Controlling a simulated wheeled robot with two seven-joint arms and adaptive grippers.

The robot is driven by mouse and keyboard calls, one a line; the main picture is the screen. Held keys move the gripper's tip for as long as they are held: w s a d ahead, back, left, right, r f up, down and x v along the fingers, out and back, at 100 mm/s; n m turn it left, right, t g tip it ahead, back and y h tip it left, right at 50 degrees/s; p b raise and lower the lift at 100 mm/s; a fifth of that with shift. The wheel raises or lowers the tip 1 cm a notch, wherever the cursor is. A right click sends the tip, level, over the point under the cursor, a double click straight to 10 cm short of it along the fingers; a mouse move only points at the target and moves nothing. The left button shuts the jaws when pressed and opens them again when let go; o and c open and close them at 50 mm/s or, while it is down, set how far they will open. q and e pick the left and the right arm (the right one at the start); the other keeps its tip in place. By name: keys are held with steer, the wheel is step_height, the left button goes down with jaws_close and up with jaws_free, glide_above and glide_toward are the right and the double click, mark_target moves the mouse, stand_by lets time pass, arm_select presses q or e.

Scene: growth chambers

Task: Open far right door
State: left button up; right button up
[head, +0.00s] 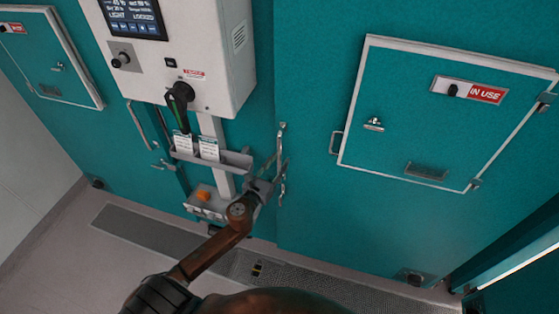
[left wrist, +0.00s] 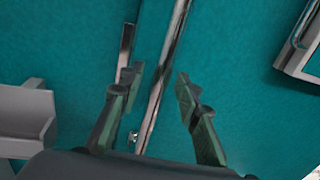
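A large teal door (head: 330,215) fills the right of the head view and looks shut. A slim upright metal handle (head: 281,150) stands at its left edge; it also shows as a long shiny bar in the left wrist view (left wrist: 168,55). My left gripper (head: 268,183) is at the lower part of this handle. In the left wrist view its fingers (left wrist: 159,80) are open, one on each side of the bar, with gaps visible. Whether the bar lies fully between the fingertips in depth is unclear. My right gripper is not in view.
A framed hatch (head: 420,100) marked IN USE is on the door. A floor grating (head: 150,228) runs along the wall.

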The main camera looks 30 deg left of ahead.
arm_select(q)
steer(key=shift+w, duration=0.45)
steer(key=shift+c, duration=0.3)
jaws_close()
